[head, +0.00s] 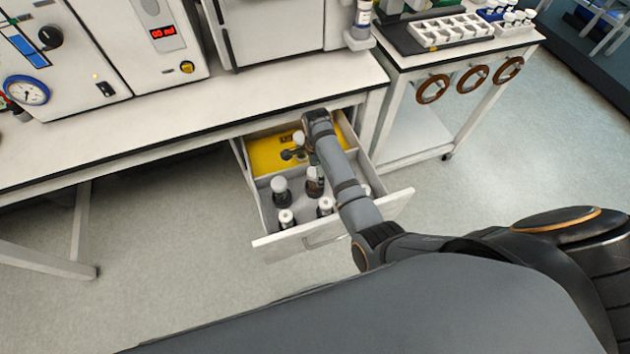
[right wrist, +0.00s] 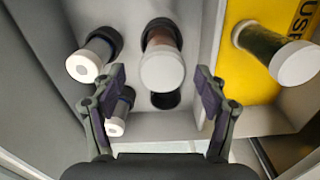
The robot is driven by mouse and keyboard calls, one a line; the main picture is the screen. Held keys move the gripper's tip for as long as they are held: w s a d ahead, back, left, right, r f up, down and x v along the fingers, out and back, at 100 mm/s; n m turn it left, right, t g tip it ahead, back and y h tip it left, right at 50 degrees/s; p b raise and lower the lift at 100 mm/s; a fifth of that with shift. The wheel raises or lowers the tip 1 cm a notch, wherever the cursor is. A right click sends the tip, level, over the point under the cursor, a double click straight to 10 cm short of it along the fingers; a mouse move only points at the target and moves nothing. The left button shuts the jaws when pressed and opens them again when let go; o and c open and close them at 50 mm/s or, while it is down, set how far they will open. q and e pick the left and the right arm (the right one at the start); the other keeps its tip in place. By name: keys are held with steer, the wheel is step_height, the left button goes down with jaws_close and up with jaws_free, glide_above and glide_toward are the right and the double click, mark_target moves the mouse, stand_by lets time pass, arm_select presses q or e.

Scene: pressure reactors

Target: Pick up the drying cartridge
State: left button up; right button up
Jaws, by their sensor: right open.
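Several capped cartridges stand in the open drawer; I cannot tell which is the drying cartridge. In the right wrist view, one with a white cap and brownish body (right wrist: 162,68) lies between and just beyond the fingertips of my right gripper (right wrist: 160,88). My right gripper is open and empty. In the head view, the brown-bodied cartridge (head: 314,182) is partly hidden by my right arm, and the gripper is hard to make out. A dark green cartridge with a white cap (right wrist: 268,46) stands in the yellow compartment (right wrist: 246,82). My left gripper is out of view.
Other white-capped cartridges (head: 281,190) stand in the grey compartment. Drawer walls and the drawer front (head: 300,241) surround them closely. The bench top (head: 200,112) overhangs the back of the drawer. A side table with a white rack (head: 450,30) stands at right.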

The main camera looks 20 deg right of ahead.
steer(key=shift+w+f, duration=0.15)
steer(key=shift+f, duration=0.25)
steer(key=f, duration=0.4)
steer(key=shift+a+f+b, duration=0.2)
steer(key=shift+f+b, duration=0.15)
steer(key=shift+f, duration=0.2)
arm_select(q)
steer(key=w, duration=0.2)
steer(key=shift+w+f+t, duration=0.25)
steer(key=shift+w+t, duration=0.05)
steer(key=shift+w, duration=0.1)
arm_select(e)
steer(key=c, duration=1.4)
